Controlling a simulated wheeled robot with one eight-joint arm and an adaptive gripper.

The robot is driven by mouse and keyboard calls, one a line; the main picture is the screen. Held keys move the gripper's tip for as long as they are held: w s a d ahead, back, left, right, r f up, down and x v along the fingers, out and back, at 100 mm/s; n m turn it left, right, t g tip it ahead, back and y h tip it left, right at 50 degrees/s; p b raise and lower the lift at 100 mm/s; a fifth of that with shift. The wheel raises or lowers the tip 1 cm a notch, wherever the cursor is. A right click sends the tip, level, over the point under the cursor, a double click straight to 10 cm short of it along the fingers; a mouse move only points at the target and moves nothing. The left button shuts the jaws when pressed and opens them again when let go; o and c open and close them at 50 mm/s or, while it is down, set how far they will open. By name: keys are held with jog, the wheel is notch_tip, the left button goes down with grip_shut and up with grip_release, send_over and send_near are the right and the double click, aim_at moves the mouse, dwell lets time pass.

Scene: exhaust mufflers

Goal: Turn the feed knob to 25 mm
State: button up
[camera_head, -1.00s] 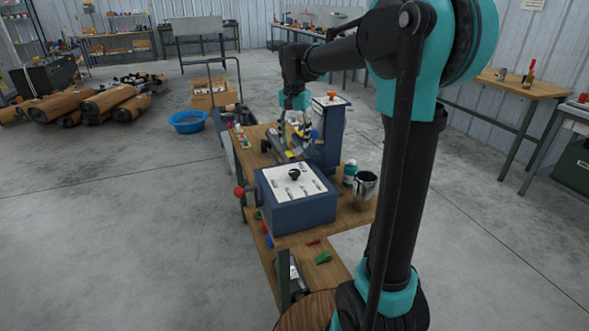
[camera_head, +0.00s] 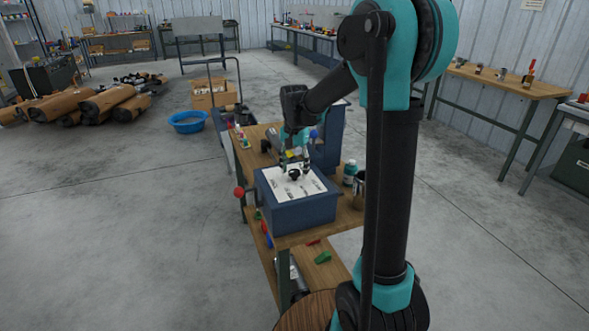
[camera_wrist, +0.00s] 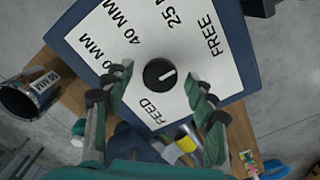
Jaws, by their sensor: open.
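The feed knob (camera_wrist: 159,74) is black and round with a short white mark, on a white dial plate (camera_wrist: 120,62) printed FEED, FREE, 25 M, 40 MM and a partly cut-off label. The mark points roughly right and slightly up in the wrist view, nearer FREE than 25; its exact setting is hard to tell. In the head view, the knob (camera_head: 294,175) sits on top of the blue box (camera_head: 300,216). My gripper (camera_wrist: 159,82) is open, with one finger on either side of the knob and visible gaps to it. In the head view, my gripper (camera_head: 293,164) is over the box's far part.
The box stands on a wooden bench (camera_head: 345,217). A taller blue housing (camera_head: 328,145) rises behind it. A teal-labelled bottle (camera_head: 349,173) and a can (camera_head: 359,190) stand to the right. A red ball handle (camera_head: 239,192) sticks out left.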

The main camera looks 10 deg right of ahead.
jog(key=shift+c, duration=0.6)
jog(key=c, duration=1)
jog(key=shift+c, duration=0.2)
jog(key=n, duration=0.4)
jog(key=shift+n, duration=2.4)
jog(key=o, duration=1.2)
jog(key=shift+c, duration=0.2)
